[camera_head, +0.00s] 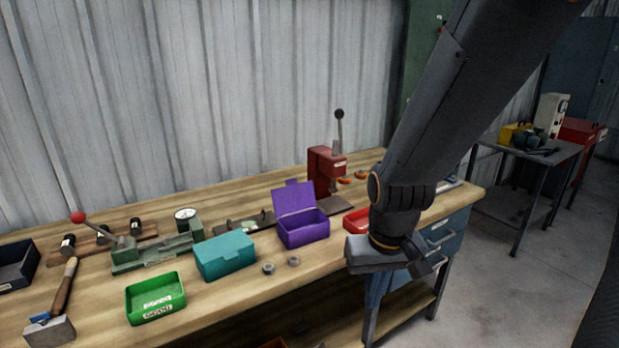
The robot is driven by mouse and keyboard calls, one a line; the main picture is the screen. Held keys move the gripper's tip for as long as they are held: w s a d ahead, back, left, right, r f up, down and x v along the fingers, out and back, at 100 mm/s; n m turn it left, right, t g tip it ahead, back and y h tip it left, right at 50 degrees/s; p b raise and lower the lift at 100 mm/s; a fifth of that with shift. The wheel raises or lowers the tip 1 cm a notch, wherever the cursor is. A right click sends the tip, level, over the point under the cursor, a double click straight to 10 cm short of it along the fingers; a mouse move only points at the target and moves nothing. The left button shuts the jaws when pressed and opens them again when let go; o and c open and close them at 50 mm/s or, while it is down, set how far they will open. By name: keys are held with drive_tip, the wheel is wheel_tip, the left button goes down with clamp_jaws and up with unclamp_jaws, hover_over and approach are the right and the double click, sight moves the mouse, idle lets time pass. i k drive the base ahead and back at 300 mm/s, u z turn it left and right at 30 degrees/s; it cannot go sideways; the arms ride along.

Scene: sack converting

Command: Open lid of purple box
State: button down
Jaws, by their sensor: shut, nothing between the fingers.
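The purple box (303,233) stands on the wooden workbench, near the middle of the picture. Its lid (294,199) is raised and leans back, so the box's inside shows from above. My gripper (430,266) is to the right of the box, in front of the bench's right part. It is shut and empty, and clear of the box and lid.
A closed teal box (225,256) stands left of the purple box, with two metal nuts (281,265) in front. A green tray (156,299) and hammer (56,312) lie farther left. A red press (325,172) stands behind; a red tray (356,221) is to the right.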

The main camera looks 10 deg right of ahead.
sight(292, 199)
drive_tip(key=z, duration=0.35)
drive_tip(key=k, duration=0.45)
drive_tip(key=z, duration=0.7)
drive_tip(key=i, duration=0.75)
drive_tip(key=u, duration=1.05)
drive_tip(key=i, duration=0.75)
drive_tip(key=u, duration=0.75)
